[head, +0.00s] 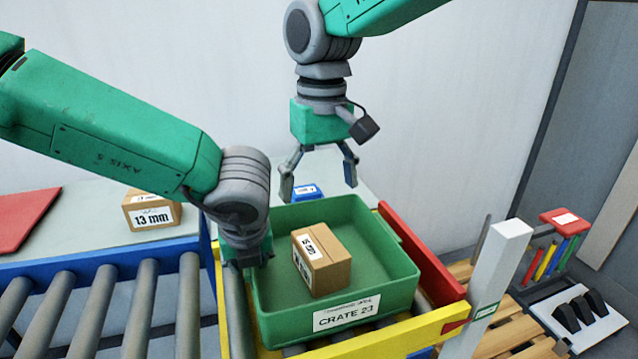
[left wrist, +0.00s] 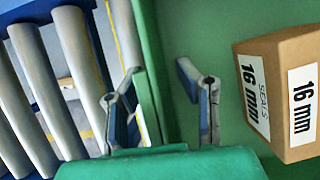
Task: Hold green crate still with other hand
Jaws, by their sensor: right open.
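The green crate (head: 340,312), labelled CRATE 23, sits on rollers inside a yellow frame. A brown box (head: 324,262) marked 16 mm stands in it; it also shows in the left wrist view (left wrist: 278,92). My left gripper is at the crate's left wall in the head view, its fingers mostly hidden there. In the left wrist view my left gripper (left wrist: 160,80) is open, with one finger on each side of the crate wall (left wrist: 148,100). I cannot tell whether either finger touches it. My right gripper (head: 318,182) is open and empty above the crate's back edge.
A roller conveyor (head: 100,310) lies left of the crate. A box marked 13 mm (head: 152,211) and a red panel (head: 25,220) are on the grey surface behind it. A small blue item (head: 305,192) lies behind the crate. A white post (head: 497,270) stands at the right.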

